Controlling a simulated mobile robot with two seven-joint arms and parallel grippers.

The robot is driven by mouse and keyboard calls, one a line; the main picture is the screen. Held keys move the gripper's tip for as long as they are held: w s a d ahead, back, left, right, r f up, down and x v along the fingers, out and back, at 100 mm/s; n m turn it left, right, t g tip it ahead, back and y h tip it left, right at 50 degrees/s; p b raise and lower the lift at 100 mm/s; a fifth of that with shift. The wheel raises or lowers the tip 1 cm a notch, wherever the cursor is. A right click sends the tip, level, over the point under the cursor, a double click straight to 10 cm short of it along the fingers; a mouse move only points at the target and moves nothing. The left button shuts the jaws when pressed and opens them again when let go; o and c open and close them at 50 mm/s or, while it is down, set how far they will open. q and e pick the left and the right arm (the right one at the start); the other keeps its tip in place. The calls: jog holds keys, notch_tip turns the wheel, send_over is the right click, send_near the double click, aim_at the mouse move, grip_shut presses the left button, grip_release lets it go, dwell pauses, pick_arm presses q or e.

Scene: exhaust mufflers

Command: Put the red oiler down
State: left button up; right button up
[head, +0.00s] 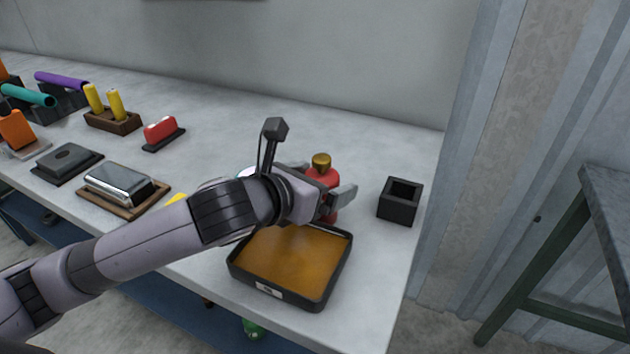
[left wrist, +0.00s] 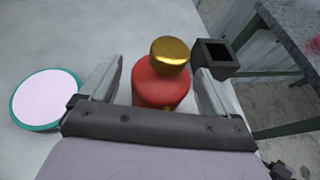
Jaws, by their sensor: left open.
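The red oiler (head: 324,178), a red body with a gold cap, stands upright on the table behind the orange-floored tray. In the left wrist view the oiler (left wrist: 161,85) is between the two fingers of my left gripper (left wrist: 158,88), with gaps on both sides. My left gripper (head: 322,184) is open around the oiler in the head view. Its wrist hides part of the oiler's lower body. My right gripper is not in view.
A black square holder (head: 400,201) stands right of the oiler, near the table's right edge. A black tray (head: 318,300) with an orange floor lies in front. A white disc with a teal rim (left wrist: 47,98) lies left. Several muffler parts and the red block (head: 161,129) stand farther left.

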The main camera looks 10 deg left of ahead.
pick_arm(q)
jog(key=p+v, duration=0.7)
jog(key=v, duration=0.5)
dwell(0.7)
